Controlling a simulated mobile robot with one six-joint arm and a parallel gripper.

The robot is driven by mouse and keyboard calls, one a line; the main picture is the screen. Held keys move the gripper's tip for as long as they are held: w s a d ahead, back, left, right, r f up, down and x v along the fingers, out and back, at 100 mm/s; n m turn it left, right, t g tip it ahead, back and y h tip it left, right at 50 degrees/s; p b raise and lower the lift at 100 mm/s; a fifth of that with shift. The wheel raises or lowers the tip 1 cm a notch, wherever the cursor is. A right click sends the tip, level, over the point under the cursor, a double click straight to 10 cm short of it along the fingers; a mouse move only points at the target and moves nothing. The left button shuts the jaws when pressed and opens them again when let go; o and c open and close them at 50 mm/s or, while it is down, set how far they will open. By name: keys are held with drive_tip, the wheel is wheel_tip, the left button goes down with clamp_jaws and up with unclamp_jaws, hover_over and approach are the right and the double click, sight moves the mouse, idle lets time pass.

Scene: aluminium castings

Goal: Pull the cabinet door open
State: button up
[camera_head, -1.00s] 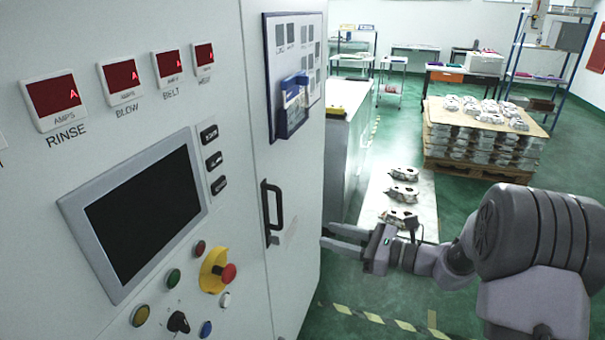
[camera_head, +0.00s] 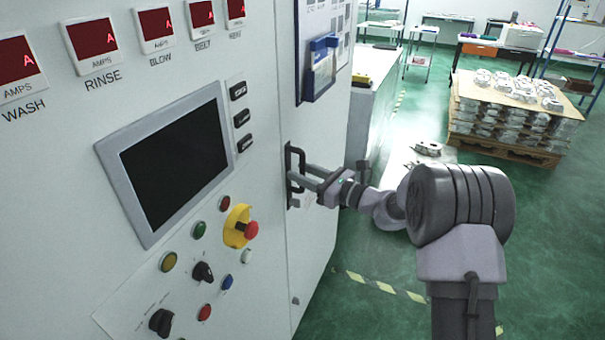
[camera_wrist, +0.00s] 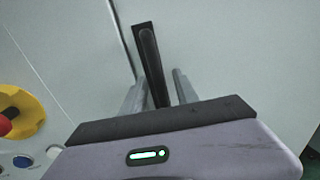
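The cabinet door (camera_head: 315,235) is a pale grey panel to the right of the control panel, and it looks closed. Its black upright handle (camera_head: 290,160) also shows in the wrist view (camera_wrist: 150,55). My gripper (camera_head: 303,183) is at the handle. In the wrist view my gripper (camera_wrist: 158,90) has its two fingers apart, one on each side of the handle's bar. There is a visible gap between the bar and the right finger; the left finger is very near the bar, and I cannot tell if it touches.
The control panel has a dark screen (camera_head: 175,160), a red emergency knob (camera_head: 250,229) on yellow and several buttons left of the door. A blue holder (camera_head: 321,65) is on the upper door. A pallet of castings (camera_head: 510,120) stands on the green floor at right.

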clamp_jaws()
idle(1.4)
